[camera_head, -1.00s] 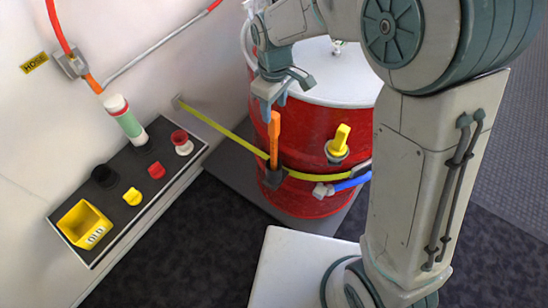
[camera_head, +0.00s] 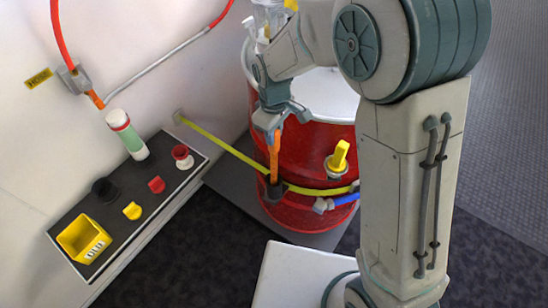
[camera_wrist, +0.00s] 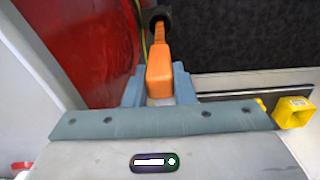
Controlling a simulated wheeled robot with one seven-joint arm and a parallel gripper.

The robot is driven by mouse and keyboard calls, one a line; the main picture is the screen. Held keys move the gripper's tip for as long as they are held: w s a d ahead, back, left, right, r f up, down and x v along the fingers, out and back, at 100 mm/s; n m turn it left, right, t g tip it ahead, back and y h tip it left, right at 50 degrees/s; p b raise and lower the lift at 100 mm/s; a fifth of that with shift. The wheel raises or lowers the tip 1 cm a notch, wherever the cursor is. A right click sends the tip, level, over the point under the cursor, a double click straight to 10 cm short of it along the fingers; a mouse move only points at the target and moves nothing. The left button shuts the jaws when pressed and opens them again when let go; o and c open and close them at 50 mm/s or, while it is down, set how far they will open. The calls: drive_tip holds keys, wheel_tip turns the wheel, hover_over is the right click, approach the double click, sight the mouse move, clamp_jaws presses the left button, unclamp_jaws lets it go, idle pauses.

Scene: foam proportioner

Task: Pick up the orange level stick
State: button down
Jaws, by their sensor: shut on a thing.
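The orange level stick (camera_head: 274,158) stands upright in front of the red drum (camera_head: 310,150), its lower end in a dark holder (camera_head: 272,190) on the yellow strap. My gripper (camera_head: 270,120) is above it and shut on its top end. In the wrist view the orange level stick (camera_wrist: 160,68) sits between the fingers of my gripper (camera_wrist: 158,88), and its far end reaches the dark holder (camera_wrist: 156,20).
A yellow valve handle (camera_head: 340,156) sticks out from the drum to the right of the stick. A dark tray (camera_head: 125,190) at the left holds a yellow bin (camera_head: 84,240), a green and white cylinder (camera_head: 128,134) and several small caps. Dark floor lies between.

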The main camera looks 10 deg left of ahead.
drive_tip(key=shift+r, duration=0.1)
wheel_tip(320, 180, up, 18)
idle(0.5)
wheel_tip(320, 180, up, 12)
drive_tip(key=p, duration=0.9)
drive_tip(key=shift+p, duration=0.4)
